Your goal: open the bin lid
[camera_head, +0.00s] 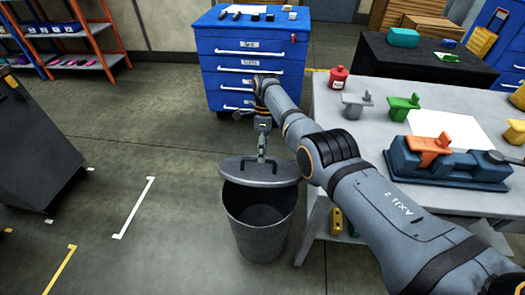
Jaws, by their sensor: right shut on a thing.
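The grey bin (258,238) stands on the floor in the middle, left of the table. Its grey lid (240,170) is raised at the back of the rim, and the dark inside of the bin shows below it. My right gripper (262,157) points down from above and is shut on the lid at its top, where the handle is; the fingers look small and partly merge with it. Whether the lid still touches the bin's back rim cannot be told. My left gripper is not in view.
A grey table (335,120) on the right holds a red bottle (338,78), grey, green and orange parts and a blue fixture (455,172). A blue drawer cabinet (250,62) stands behind the bin. A dark slanted object (35,140) is at left. The floor left of the bin is clear.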

